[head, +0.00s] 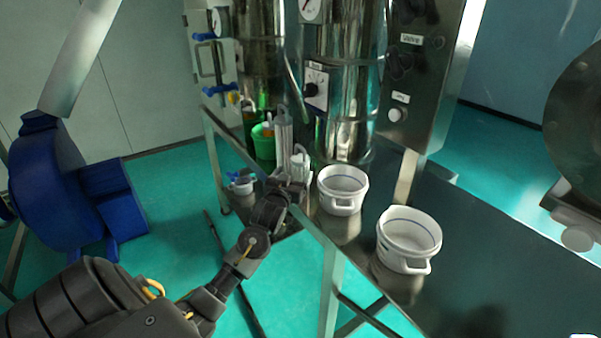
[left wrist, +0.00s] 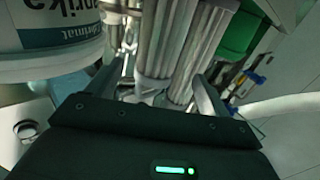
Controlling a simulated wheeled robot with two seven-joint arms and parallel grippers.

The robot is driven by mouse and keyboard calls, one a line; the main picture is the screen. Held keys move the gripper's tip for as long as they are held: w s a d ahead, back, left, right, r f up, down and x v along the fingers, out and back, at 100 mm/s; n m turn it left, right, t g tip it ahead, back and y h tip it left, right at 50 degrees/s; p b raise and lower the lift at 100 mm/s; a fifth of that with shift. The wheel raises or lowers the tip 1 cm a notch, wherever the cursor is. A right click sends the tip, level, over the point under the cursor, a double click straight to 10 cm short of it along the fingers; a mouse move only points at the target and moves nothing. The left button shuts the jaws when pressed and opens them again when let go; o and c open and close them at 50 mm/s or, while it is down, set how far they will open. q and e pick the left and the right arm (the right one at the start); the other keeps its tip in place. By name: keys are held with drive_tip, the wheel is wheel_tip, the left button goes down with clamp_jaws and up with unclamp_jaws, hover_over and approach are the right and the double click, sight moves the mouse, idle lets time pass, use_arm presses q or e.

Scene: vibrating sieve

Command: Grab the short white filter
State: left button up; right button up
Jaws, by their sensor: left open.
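A short white filter (head: 299,164) stands on the metal table beside a taller, ribbed clear-grey filter (head: 283,132). My left gripper (head: 288,186) is right at the short filter's near side in the head view and partly hides its lower part. In the left wrist view, my left gripper (left wrist: 160,95) is open. Two ribbed pale cylinders, one on the left (left wrist: 165,38) and one on the right (left wrist: 205,52), stand between and beyond its fingers. I cannot tell which is the short one, or whether a finger touches either. My right gripper is not in view.
Two white handled pots, one nearer (head: 408,240) and one farther (head: 342,188), stand to the right on the metal table (head: 480,250). A green container (head: 264,142) is behind the filters. A labelled white tub (left wrist: 50,40) is close to the left finger. Steel tanks (head: 345,80) rise behind.

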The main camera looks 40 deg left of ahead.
sight(297, 167)
use_arm(q)
drive_tip(key=shift+w+a, duration=0.1)
drive_tip(key=shift+w, duration=0.2)
drive_tip(key=shift+w+a+r+p, duration=0.1)
drive_tip(key=shift+r+p, duration=0.15)
drive_tip(key=shift+p, duration=0.05)
drive_tip(key=shift+w+a+r+p, duration=0.1)
drive_tip(key=shift+w+r+p, duration=0.1)
drive_tip(key=shift+w+p, duration=0.3)
drive_tip(key=shift+w+a+r+p, duration=0.1)
drive_tip(key=shift+w+r+p, duration=0.15)
drive_tip(key=shift+w, duration=0.4)
drive_tip(key=shift+w+a+f, duration=0.2)
drive_tip(key=shift+w, duration=0.4)
drive_tip(key=shift+w+a+f, duration=0.2)
drive_tip(key=shift+w, duration=0.35)
drive_tip(key=shift+s, duration=0.1)
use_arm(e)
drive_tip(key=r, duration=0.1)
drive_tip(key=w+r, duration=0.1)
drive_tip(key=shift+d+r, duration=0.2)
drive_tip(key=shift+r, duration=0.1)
use_arm(q)
drive_tip(key=shift+c, duration=0.4)
drive_tip(key=c, duration=1)
drive_tip(key=shift+c, duration=0.3)
